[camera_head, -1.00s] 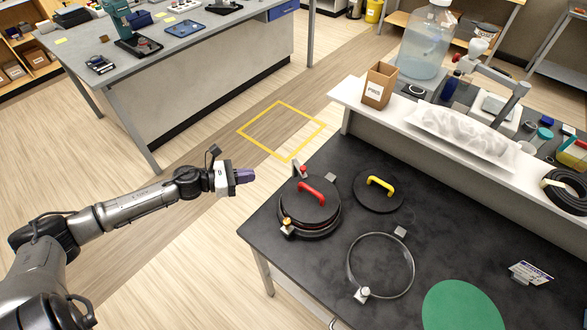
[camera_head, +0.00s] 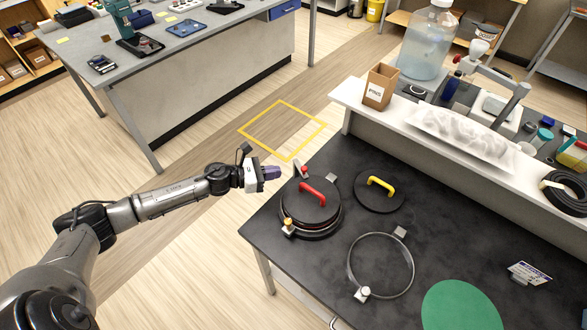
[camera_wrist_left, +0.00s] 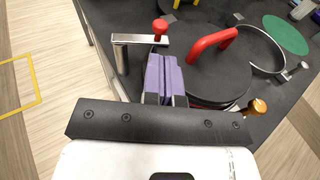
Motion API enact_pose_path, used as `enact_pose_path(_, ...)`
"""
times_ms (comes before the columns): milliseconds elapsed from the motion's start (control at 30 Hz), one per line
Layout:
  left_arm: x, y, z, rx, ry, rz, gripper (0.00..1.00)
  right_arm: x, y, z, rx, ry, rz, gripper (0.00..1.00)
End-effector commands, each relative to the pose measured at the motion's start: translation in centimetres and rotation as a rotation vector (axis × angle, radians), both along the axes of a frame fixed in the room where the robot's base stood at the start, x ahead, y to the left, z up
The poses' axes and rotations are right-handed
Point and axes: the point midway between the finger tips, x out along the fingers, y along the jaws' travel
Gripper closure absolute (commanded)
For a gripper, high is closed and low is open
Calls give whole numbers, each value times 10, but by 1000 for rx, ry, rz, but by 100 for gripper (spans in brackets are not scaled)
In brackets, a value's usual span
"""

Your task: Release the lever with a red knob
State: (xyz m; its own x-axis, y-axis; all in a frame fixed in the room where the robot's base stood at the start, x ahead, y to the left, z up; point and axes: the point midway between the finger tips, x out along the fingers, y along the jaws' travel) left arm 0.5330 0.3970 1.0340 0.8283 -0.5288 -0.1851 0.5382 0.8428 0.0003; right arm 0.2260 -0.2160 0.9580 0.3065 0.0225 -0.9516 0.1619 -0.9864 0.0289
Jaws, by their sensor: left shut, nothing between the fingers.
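The lever with a red knob (camera_head: 303,170) stands at the back left edge of a round port closed by a dark lid with a red handle (camera_head: 312,193). In the left wrist view its red knob (camera_wrist_left: 160,27) tops the end of a silver bar (camera_wrist_left: 136,39) on a post. My left gripper (camera_head: 275,172) is left of the lever. Its purple fingers are pressed together and empty, and they show in the left wrist view (camera_wrist_left: 163,72), tips just below the knob in the picture. I cannot tell whether they touch it. My right gripper is out of view.
An amber-knobbed latch (camera_head: 288,225) sits on the port's front left. A dark lid with a yellow handle (camera_head: 380,186), an open metal ring (camera_head: 351,268) and a green disc (camera_head: 460,306) lie on the black bench (camera_head: 330,258). A white shelf (camera_head: 345,95) runs behind.

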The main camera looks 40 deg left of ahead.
Motion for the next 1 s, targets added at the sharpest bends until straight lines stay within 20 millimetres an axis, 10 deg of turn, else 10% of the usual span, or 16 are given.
enact_pose_path(433,45,-29,-9,-2,-1,0,100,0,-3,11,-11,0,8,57)
enact_pose_path(1000,53,-34,-12,-1,1,0,100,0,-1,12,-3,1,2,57)
